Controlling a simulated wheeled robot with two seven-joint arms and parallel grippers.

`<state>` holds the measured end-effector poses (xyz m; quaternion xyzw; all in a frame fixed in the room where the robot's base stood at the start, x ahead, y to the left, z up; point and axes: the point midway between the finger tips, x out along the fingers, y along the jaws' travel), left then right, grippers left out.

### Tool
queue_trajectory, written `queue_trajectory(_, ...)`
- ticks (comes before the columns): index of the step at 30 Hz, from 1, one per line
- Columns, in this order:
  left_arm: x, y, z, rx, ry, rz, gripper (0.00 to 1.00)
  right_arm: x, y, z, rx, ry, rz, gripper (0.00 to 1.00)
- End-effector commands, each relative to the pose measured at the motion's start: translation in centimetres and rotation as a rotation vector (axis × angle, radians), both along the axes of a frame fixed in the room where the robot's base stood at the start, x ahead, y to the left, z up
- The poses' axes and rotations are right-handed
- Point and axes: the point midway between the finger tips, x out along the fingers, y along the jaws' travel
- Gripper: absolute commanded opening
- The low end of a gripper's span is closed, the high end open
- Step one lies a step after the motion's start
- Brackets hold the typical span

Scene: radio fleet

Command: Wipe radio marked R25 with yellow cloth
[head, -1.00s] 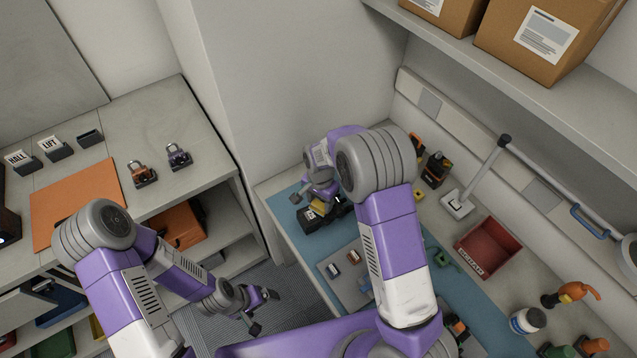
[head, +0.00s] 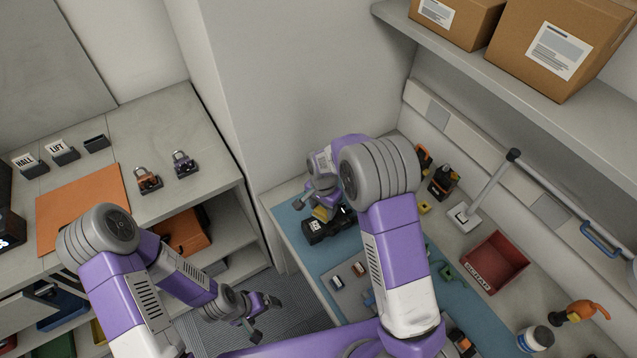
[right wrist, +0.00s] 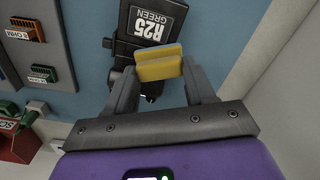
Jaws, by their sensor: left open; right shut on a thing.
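The radio marked R25 GREEN (right wrist: 148,24) is black and lies on the blue mat (head: 291,222); it also shows in the head view (head: 318,230). My right gripper (right wrist: 160,75) is shut on the yellow cloth (right wrist: 160,66), a folded pad, and holds it over the lower end of the radio, just below the label. The cloth also shows in the head view (head: 322,213). I cannot tell whether it touches the radio. My left gripper (head: 266,318) is open and empty, low over the floor left of the workbench.
A grey tray (head: 343,290) with small parts lies nearer on the mat. An orange mat (head: 82,207) and padlocks (head: 147,180) are on the left counter.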

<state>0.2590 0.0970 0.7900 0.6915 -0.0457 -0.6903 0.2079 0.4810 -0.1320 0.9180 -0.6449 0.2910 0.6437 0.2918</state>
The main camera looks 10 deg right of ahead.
Motion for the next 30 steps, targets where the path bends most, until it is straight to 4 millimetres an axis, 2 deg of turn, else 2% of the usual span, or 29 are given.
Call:
queue_trajectory(3, 0.0, 0.0, 0.1, 0.0, 0.0, 0.0, 0.89, 0.2, 0.1, 0.1, -0.001, -0.001, -0.004, 0.26)
queue_trajectory(5, 0.0, 0.0, 0.8, 0.0, 0.0, 0.0, 0.89, 0.2, 0.0, 0.8, -0.001, 0.001, -0.005, 0.26)
queue_trajectory(7, 0.0, 0.0, 1.3, 0.0, 0.0, 0.0, 0.89, 0.2, 0.0, 2.6, 0.002, -0.004, -0.005, 0.26)
queue_trajectory(24, 0.0, 0.0, 5.2, 0.0, 0.0, 0.0, 0.89, 0.1, -0.1, 7.4, 0.0, 0.0, -0.007, 0.26)
queue_trajectory(30, 0.0, 0.0, 5.8, 0.0, 0.0, 0.0, 0.89, 0.1, -0.2, 8.2, -0.001, 0.001, -0.008, 0.26)
